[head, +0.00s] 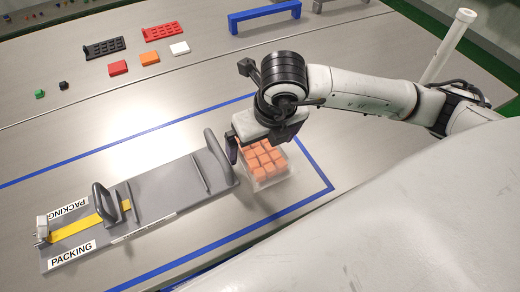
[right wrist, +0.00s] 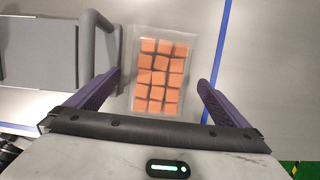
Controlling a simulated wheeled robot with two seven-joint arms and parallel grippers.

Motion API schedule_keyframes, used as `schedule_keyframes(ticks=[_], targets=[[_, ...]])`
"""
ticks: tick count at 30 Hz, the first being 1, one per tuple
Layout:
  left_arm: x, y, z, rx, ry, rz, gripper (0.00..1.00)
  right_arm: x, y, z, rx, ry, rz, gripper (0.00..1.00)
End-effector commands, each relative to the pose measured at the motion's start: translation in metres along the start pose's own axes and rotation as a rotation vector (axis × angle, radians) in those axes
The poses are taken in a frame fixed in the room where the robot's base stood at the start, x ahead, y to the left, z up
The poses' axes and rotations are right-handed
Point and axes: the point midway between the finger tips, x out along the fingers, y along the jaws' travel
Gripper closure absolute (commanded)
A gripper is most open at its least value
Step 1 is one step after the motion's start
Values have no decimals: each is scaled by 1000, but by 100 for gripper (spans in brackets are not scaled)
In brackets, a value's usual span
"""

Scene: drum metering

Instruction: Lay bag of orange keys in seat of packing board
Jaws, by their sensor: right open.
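The bag of orange keys (head: 261,158) is a clear bag with rows of orange blocks. It lies on the table against the right end of the grey packing board (head: 150,205), outside the board. In the right wrist view the bag (right wrist: 160,75) lies ahead of and between the fingers of my right gripper (right wrist: 157,90), which is open and empty. In the head view my right gripper (head: 255,145) is above the bag and hides part of it. The board has upright grey handles (head: 218,155) and low ribs (head: 201,173). My left gripper is not in view.
Blue tape (head: 315,172) outlines the work area. A yellow strip (head: 75,227) and PACKING labels (head: 73,254) mark the board's left end. Black (head: 104,48) and red (head: 163,32) trays, small coloured blocks (head: 150,86) and a blue bracket (head: 264,14) stand farther back.

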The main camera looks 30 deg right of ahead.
Motion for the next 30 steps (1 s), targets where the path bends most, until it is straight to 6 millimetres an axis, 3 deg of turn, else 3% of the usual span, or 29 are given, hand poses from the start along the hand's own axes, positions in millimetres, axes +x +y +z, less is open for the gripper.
schedule_keyframes(ticks=[9, 18, 20, 26, 30], targets=[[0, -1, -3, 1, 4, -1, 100, 9, 0, -1, -2, 0, 1, 0], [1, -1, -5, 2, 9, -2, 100, 8, 1, 0, -1, 0, 2, 48], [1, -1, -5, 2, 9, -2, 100, 8, 1, 0, -1, -1, 2, 52], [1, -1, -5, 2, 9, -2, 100, 5, 1, 1, -1, -2, 3, 52], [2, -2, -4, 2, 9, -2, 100, -12, 2, 7, -1, -7, 5, 52]])
